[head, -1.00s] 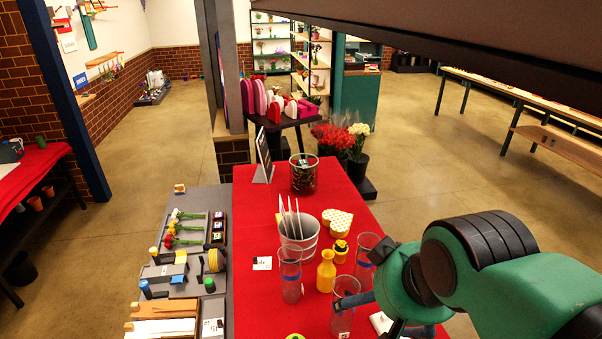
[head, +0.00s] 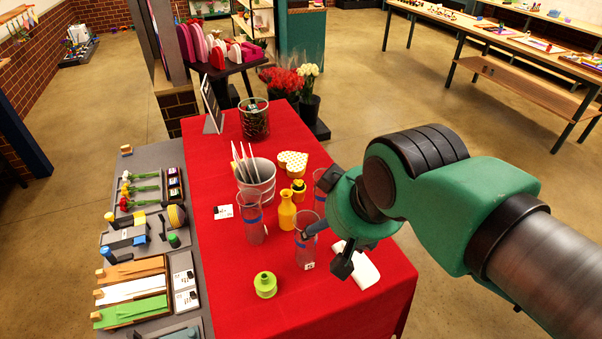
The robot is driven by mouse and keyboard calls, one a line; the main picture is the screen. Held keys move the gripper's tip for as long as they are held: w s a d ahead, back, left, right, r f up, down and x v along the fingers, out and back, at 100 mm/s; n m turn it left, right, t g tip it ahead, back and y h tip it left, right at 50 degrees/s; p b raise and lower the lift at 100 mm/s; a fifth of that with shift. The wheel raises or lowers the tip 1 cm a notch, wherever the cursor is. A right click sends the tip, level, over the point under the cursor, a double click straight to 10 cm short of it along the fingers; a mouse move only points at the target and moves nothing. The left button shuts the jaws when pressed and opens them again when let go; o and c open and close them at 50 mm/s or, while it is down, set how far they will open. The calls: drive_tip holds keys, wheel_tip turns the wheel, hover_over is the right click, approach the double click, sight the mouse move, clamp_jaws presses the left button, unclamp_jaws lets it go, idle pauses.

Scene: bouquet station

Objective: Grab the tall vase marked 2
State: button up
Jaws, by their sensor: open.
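Three tall clear vases with blue bands stand on the red table: a left vase (head: 252,222), a near vase (head: 304,250) and a far vase (head: 320,198) partly behind my arm. The near vase has a small white tag low on its front; its mark is too small to read surely. My gripper (head: 328,247) is open at the near vase's right side. One dark finger reaches across the vase's upper part, and the other points down to its right. I cannot tell whether they touch the glass. The near vase stands upright.
A yellow bottle (head: 287,212) stands close between the vases. A metal bucket (head: 262,188) with white sticks is behind the left vase. A lime-green reel (head: 265,285) and a white cloth (head: 362,268) lie nearby. The table's front is clear.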

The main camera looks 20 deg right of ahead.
drive_tip(key=shift+w, duration=0.1)
drive_tip(key=w+d+r+m+g+p, duration=0.1)
drive_tip(key=w+d+p, duration=0.15)
drive_tip(key=w, duration=0.55)
drive_tip(key=w+d+r+m+g+p, duration=0.1)
drive_tip(key=w+d+m+g+p, duration=0.15)
drive_tip(key=w, duration=0.45)
drive_tip(key=w+d+f+m+g+p, duration=0.1)
drive_tip(key=w+d+f+p, duration=0.2)
drive_tip(key=w+f, duration=0.2)
drive_tip(key=w+d+f+m+g+p, duration=0.1)
drive_tip(key=w+d+f+p, duration=0.2)
drive_tip(key=w, duration=0.6)
wheel_tip(320, 180, down, 2)
drive_tip(key=shift+w+d+f+p, duration=0.1)
drive_tip(key=shift+w+d+p, duration=0.15)
drive_tip(key=shift+d, duration=0.5)
drive_tip(key=shift+s+f, duration=0.1)
drive_tip(key=shift+f, duration=0.05)
hover_over(323, 198)
drive_tip(key=w, duration=0.2)
wheel_tip(323, 198, down, 8)
drive_tip(key=shift+w+d+f, duration=0.15)
drive_tip(key=shift+w+d, duration=0.1)
drive_tip(key=shift+d, duration=0.05)
